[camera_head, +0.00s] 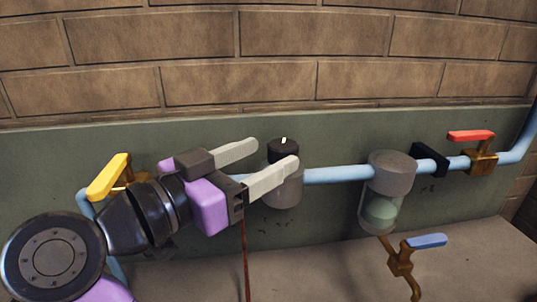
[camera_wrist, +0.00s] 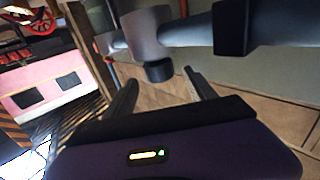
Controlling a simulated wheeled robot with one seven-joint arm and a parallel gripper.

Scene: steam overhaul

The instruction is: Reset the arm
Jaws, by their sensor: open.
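My gripper (camera_head: 270,166) is open and empty in the head view. Its two pale fingers point right, one on each side of a grey cylindrical fitting with a black knob (camera_head: 283,149) on the blue pipe, as seen in this view. I cannot tell whether they touch it. In the wrist view my gripper (camera_wrist: 162,88) shows two dark, spread fingers with nothing held between them. A grey cylinder with a dark end (camera_wrist: 158,70) shows beyond the fingertips. My arm reaches in from the lower left of the head view.
The blue pipe (camera_head: 338,174) runs along a green panel (camera_head: 330,130) below a brick wall. Valves with yellow (camera_head: 108,177), red (camera_head: 471,135) and blue (camera_head: 427,241) handles stand out from it. A grey-capped glass bowl (camera_head: 381,212) hangs right of centre. A pink structure (camera_wrist: 45,85) is at left.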

